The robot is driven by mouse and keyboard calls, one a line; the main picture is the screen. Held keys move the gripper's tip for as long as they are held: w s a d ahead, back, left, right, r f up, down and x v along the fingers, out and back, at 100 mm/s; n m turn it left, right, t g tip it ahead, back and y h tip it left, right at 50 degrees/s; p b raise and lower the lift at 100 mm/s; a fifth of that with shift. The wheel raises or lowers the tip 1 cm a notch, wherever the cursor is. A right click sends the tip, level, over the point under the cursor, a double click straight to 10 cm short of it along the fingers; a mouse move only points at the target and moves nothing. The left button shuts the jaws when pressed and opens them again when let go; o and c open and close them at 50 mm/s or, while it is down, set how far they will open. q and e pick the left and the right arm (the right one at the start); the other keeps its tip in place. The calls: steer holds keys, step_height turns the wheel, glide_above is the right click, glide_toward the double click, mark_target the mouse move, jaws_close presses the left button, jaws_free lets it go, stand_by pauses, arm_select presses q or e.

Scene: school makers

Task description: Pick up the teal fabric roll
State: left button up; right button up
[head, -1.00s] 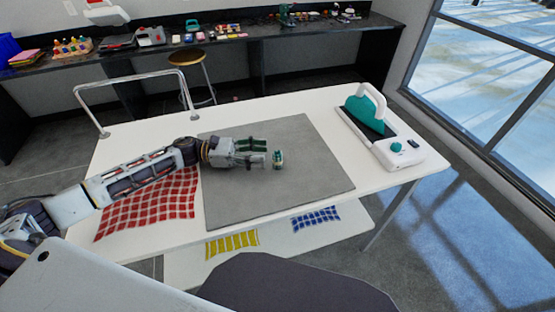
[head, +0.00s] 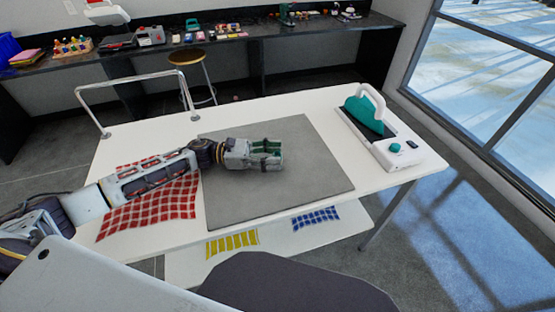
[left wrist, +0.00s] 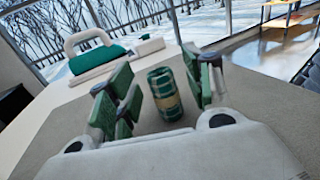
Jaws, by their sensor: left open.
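The teal fabric roll (left wrist: 164,95) is a small upright plaid roll with a tan band, standing on the grey mat (head: 290,190) in the left wrist view. My left gripper (head: 272,154) is open, low over the mat, with its green fingers pointing right. In the left wrist view its fingers (left wrist: 160,85) stand to either side of the roll, with gaps showing on both sides. In the head view the fingers mostly hide the roll. My right gripper is not in view.
A white and teal press (head: 385,132) stands at the table's right end. A red checked cloth (head: 150,208) lies under my left forearm. A metal rail (head: 135,82) stands at the back left. Yellow (head: 232,244) and blue (head: 316,219) cloths lie on a lower shelf.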

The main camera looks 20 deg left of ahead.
arm_select(q)
steer(key=shift+x, duration=0.8)
steer(key=shift+a, duration=0.1)
steer(key=c, duration=0.9)
